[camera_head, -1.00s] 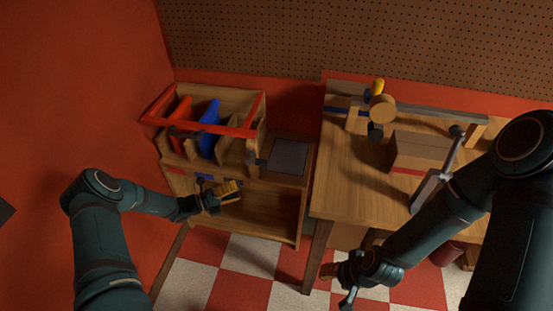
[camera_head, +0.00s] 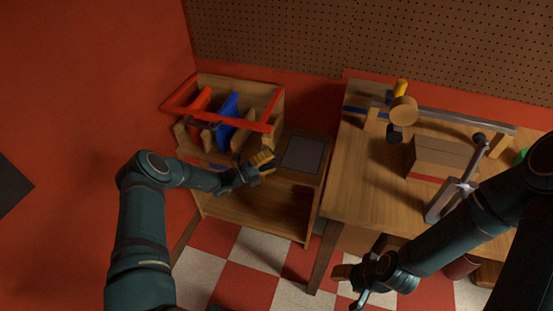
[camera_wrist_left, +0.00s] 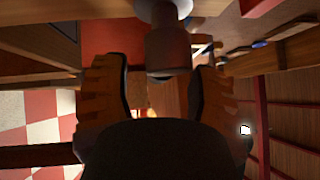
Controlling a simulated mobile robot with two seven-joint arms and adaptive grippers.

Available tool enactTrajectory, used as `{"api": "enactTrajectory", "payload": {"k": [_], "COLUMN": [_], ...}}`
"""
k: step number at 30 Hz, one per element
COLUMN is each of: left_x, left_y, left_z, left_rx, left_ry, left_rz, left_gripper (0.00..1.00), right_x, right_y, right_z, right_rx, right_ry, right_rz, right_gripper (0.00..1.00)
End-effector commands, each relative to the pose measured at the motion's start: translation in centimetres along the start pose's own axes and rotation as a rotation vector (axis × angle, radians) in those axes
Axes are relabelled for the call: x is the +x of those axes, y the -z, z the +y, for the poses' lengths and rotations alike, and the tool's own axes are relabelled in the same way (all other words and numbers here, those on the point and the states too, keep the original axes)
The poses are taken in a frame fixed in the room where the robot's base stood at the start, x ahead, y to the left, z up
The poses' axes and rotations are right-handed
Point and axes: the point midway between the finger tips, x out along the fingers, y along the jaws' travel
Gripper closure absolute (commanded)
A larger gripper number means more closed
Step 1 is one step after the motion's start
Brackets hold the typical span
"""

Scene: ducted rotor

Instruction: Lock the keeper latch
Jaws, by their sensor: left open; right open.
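A wooden rack (camera_head: 272,212) with a red top frame (camera_head: 180,92) stands at the left in the head view. My left gripper (camera_head: 264,162) is at its front, beside the grey flat panel (camera_head: 303,153). In the left wrist view my left gripper (camera_wrist_left: 160,95) is open, with an orange-brown finger on each side. A grey cylindrical knob (camera_wrist_left: 168,48) lies ahead, between the finger tips in the picture; I see no contact. Whether this knob is the keeper latch, I cannot tell. My right gripper (camera_head: 347,285) is open and empty low in front of the bench.
Red (camera_head: 201,98) and blue (camera_head: 227,108) parts stand in the rack's upper compartments. The wooden bench (camera_head: 350,190) to the right carries a brown box (camera_head: 443,157), a grey rail (camera_head: 450,119) and a metal stand (camera_head: 452,192). The rack's lower shelf looks empty.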

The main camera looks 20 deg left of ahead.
Motion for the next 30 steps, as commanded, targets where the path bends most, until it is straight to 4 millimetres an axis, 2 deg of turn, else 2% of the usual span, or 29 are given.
{"api": "enactTrajectory", "payload": {"k": [1, 6, 17, 21, 22, 30], "left_x": [0.8, 2.0, 2.3, 2.3, 2.3, 2.4], "left_y": [0.1, 0.1, 0.0, 0.0, 0.0, 0.0], "left_z": [0.1, 0.1, 0.0, 0.0, 0.0, 0.0], "left_rx": [0.000, -0.001, -0.001, 0.000, 0.000, 0.000], "left_ry": [0.001, 0.000, 0.000, 0.000, 0.000, 0.000], "left_rz": [0.003, 0.001, 0.000, 0.001, 0.001, 0.001], "left_gripper": [0.41, 0.41, 0.42, 0.91, 1.00, 1.00], "right_x": [0.1, 0.3, 0.3, 0.3, 0.3, 0.3], "right_y": [0.0, 0.0, 0.1, 0.1, 0.1, 0.0], "right_z": [0.1, 0.1, 0.1, 0.1, 0.1, 0.1], "right_rx": [0.000, 0.000, 0.000, 0.000, 0.000, 0.000], "right_ry": [0.000, 0.000, 0.000, 0.000, 0.000, 0.000], "right_rz": [0.001, 0.002, 0.002, 0.002, 0.002, 0.002], "right_gripper": [0.53, 0.53, 0.53, 0.53, 0.53, 0.53]}}
